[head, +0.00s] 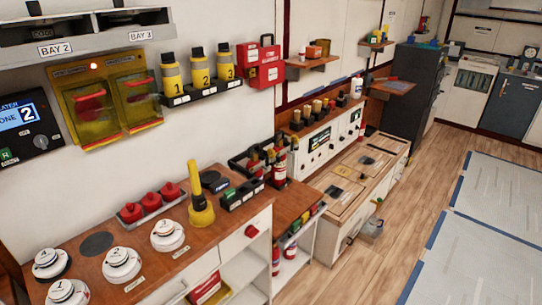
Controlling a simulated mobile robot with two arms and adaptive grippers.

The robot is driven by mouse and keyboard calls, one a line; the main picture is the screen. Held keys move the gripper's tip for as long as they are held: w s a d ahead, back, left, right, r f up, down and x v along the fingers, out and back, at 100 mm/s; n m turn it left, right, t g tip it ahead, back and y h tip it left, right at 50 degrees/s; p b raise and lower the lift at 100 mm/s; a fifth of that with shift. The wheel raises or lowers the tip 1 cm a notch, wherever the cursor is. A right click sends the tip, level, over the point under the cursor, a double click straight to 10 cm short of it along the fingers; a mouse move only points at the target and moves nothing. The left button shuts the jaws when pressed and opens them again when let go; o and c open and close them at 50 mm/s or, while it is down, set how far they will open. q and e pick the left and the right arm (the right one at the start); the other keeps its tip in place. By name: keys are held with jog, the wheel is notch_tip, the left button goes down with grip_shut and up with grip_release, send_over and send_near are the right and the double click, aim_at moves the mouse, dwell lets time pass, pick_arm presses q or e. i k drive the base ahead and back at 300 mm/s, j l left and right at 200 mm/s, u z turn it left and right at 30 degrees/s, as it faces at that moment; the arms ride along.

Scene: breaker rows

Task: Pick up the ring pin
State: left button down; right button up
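I cannot make out a ring pin for certain at this size. A red fire extinguisher (279,168) with a pale label stands upright at the right end of the near wooden counter (150,262). Its top is too small to show whether a pin sits in it. A dark tray or rack beside it holds small red and dark items that I cannot tell apart. Neither of my grippers is in view.
On the counter are several white round detectors (168,236), red knobs (150,202) and an upright yellow tool (201,205). Numbered yellow canisters (199,70) and a red box (262,65) hang above.

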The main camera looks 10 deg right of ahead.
aim_at(270, 150)
jog(key=i+l, duration=0.15)
jog(key=l, duration=0.2)
jog(key=i+l, duration=0.15)
jog(key=l, duration=0.2)
jog(key=i+l, duration=0.15)
jog(key=l, duration=0.2)
jog(key=i+l, duration=0.15)
jog(key=l, duration=0.2)
jog(key=i+l, duration=0.15)
jog(key=l, duration=0.2)
jog(key=i+l, duration=0.15)
jog(key=l, duration=0.2)
jog(key=i+l, duration=0.15)
jog(key=l, duration=0.2)
jog(key=u, duration=0.05)
